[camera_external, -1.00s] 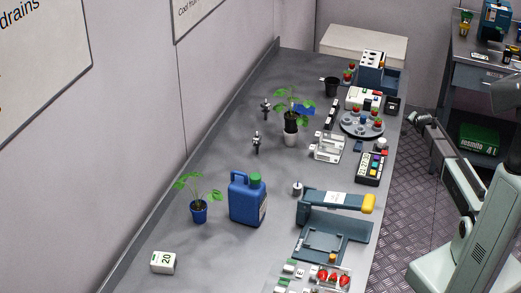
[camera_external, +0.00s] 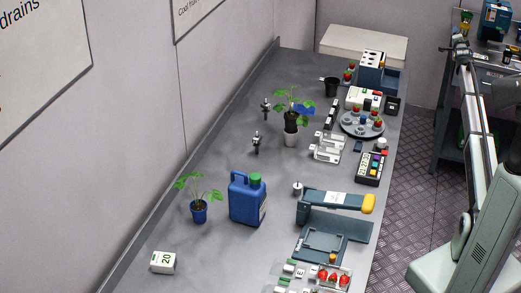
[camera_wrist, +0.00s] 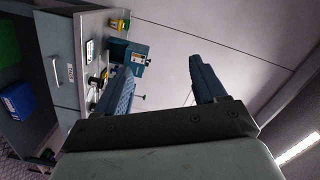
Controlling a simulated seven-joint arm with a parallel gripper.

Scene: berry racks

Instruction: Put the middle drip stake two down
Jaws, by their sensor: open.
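My gripper (camera_wrist: 158,68) is open and empty in the wrist view, its two blue fingers wide apart. In the external view my gripper (camera_external: 461,48) is small and raised at the right, in front of the far-right bench. No drip stake can be made out for certain. Two small dark upright pieces, one farther back (camera_external: 265,107) and one nearer (camera_external: 256,143), stand on the long bench by the wall; I cannot tell whether they are stakes. Small dark items (camera_wrist: 101,79) lie near the left finger in the wrist view, too small to identify.
The long grey bench (camera_external: 225,140) holds a blue jug (camera_external: 247,200), potted plants, a round tray (camera_external: 362,124), a keypad (camera_external: 371,167) and a blue-grey press (camera_external: 335,215). The far-right bench carries a blue device (camera_external: 496,17). Floor lies between the benches.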

